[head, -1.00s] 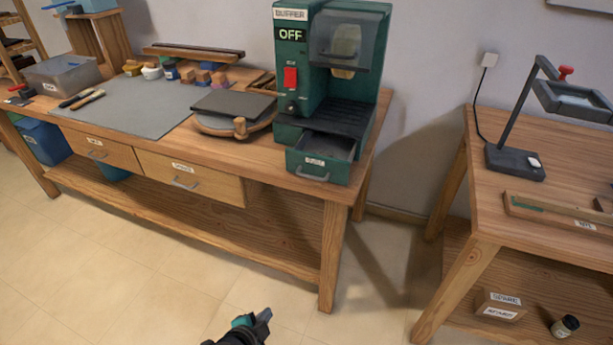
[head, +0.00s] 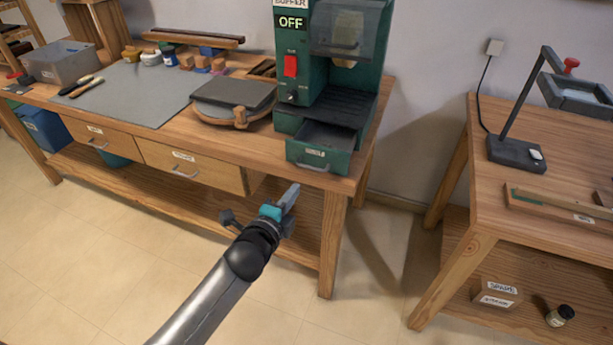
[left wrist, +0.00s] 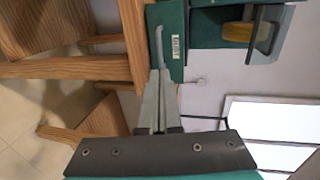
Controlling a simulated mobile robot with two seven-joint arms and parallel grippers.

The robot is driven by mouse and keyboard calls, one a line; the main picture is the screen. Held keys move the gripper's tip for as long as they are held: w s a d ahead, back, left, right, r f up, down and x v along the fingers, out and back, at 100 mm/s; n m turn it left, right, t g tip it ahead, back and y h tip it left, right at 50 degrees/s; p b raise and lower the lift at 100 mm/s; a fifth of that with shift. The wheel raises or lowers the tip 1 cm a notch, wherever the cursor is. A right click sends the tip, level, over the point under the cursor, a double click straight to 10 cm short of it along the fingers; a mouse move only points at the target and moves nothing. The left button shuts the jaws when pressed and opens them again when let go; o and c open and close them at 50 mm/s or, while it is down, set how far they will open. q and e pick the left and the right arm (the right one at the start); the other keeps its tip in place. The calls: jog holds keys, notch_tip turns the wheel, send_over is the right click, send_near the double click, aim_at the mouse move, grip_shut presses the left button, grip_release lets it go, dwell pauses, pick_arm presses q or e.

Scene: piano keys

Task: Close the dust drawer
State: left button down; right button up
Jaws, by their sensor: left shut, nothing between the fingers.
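The green buffer machine (head: 300,75) stands on the workbench and its sign reads OFF. Its dust drawer (head: 322,150) is pulled out at the base, with a grey handle and a label on its front. My left gripper (head: 292,192) is in front of the bench, below and slightly left of the drawer, and does not touch it in the head view. In the left wrist view the shut, empty fingers (left wrist: 158,80) point toward the drawer front (left wrist: 174,42), which appears turned sideways. My right gripper is not in view.
A round turntable with a dark slab (head: 235,95) sits beside the machine. A second table (head: 540,215) with a magnifier lamp (head: 515,150) stands at the right, with a floor gap between.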

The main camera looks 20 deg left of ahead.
aim_at(311, 168)
pick_arm(q)
jog(key=shift+b+x, duration=1.35)
jog(key=shift+x, duration=3.2)
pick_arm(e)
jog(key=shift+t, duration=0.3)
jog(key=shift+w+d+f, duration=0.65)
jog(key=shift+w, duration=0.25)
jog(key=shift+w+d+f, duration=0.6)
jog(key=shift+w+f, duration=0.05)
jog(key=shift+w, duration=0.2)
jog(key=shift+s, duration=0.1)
